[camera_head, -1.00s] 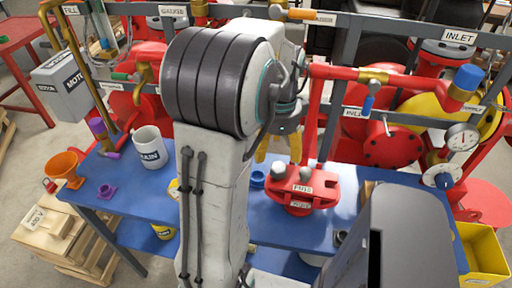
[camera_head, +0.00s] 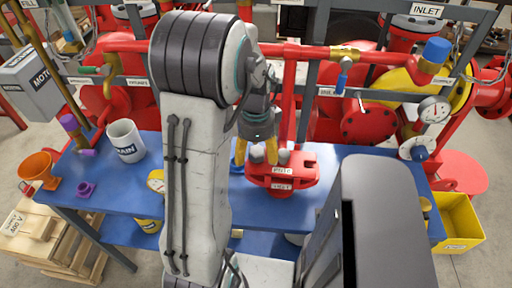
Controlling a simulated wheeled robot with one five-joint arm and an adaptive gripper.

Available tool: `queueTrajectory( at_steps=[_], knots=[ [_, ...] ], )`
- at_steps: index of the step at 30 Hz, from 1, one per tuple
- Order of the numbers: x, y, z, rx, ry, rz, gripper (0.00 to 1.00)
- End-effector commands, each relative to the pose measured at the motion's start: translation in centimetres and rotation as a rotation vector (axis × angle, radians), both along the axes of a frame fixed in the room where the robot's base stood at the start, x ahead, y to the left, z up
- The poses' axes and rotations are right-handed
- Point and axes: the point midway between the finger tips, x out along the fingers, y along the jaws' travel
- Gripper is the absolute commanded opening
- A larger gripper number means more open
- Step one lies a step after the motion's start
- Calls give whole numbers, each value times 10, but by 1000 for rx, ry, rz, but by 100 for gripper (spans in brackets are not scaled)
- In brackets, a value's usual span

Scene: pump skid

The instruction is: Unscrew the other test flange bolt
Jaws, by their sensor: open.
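The red test flange (camera_head: 300,172) sits on the blue bench, with white labels on its front. One grey bolt head (camera_head: 284,156) shows on its top. A second grey bolt head (camera_head: 257,154) shows at the flange's left side, between my fingers in the picture. My gripper (camera_head: 256,152) points down with its two yellow fingers apart, one on each side of that left bolt. I cannot tell whether the fingers touch it. My arm hides part of the bench to the left.
The blue bench (camera_head: 330,172) also holds a white DRAIN mug (camera_head: 125,141), an orange funnel (camera_head: 38,169) and a small purple part (camera_head: 85,188). Red pipework (camera_head: 310,52) runs behind the flange. A yellow bin (camera_head: 458,222) stands at the right.

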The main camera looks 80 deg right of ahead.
Motion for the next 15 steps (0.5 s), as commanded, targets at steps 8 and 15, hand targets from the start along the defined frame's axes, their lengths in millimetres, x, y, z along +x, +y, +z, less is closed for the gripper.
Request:
queueTrajectory(
  at_steps=[8, 15],
  knots=[
    [0, 0, -1, 0, 0, 0, 72],
    [0, 0, -1, 0, 0, 0, 54]
  ],
)
